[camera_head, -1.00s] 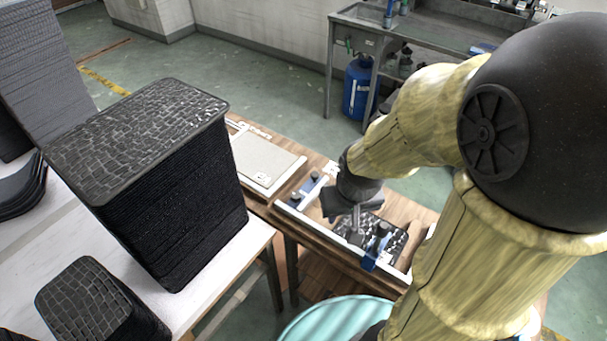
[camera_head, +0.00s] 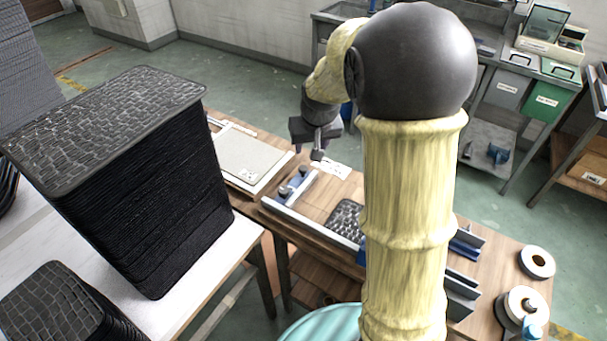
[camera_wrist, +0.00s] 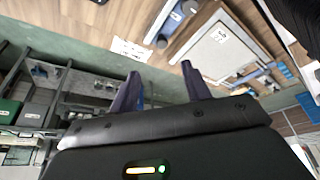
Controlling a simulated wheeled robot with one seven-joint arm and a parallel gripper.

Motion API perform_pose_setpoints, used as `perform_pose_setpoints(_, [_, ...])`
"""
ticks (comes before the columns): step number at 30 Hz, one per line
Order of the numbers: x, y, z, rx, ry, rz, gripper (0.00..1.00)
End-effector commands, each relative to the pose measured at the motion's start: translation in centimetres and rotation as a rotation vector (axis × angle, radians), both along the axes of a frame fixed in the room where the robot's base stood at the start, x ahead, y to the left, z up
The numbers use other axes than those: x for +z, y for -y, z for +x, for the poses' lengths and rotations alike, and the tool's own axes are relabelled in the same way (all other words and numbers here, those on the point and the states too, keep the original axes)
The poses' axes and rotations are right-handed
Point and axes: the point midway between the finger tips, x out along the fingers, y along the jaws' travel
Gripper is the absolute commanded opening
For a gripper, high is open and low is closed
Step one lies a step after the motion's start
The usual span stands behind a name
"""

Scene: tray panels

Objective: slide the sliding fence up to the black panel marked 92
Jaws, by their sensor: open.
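In the head view the black panel (camera_head: 345,213) lies flat in a wooden jig with a cobbled top; my arm hides its right side, and no number is legible. A blue and pale fence bar with dark knobs (camera_head: 297,186) crosses the jig left of the panel, with bare wood between them. It also shows near the top of the wrist view (camera_wrist: 170,25). Blue parts near my arm are mostly hidden, so I cannot tell which fence slides. My gripper (camera_head: 308,153) is raised above the jig's far left side, open and empty; its fingers show apart in the wrist view (camera_wrist: 160,70).
A pale rail (camera_head: 310,222) runs along the jig's near edge. A white-framed grey board (camera_head: 246,158) lies to its left. A tall stack of black panels (camera_head: 150,195) stands at the left. A white label card (camera_head: 331,168) lies behind the jig.

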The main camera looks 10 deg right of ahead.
Motion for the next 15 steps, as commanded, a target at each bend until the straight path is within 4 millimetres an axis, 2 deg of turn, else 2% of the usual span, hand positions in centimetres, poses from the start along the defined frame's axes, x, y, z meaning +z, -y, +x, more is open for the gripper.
perform_pose_setpoints(1, [-0.6, -0.1, 1.1, 0.002, 0.007, -0.001, 0.48])
perform_pose_setpoints(4, [-0.4, -0.1, 2.1, 0.002, 0.017, -0.002, 0.48])
perform_pose_setpoints(15, [-0.4, 0.0, 2.2, 0.002, 0.017, -0.003, 0.48])
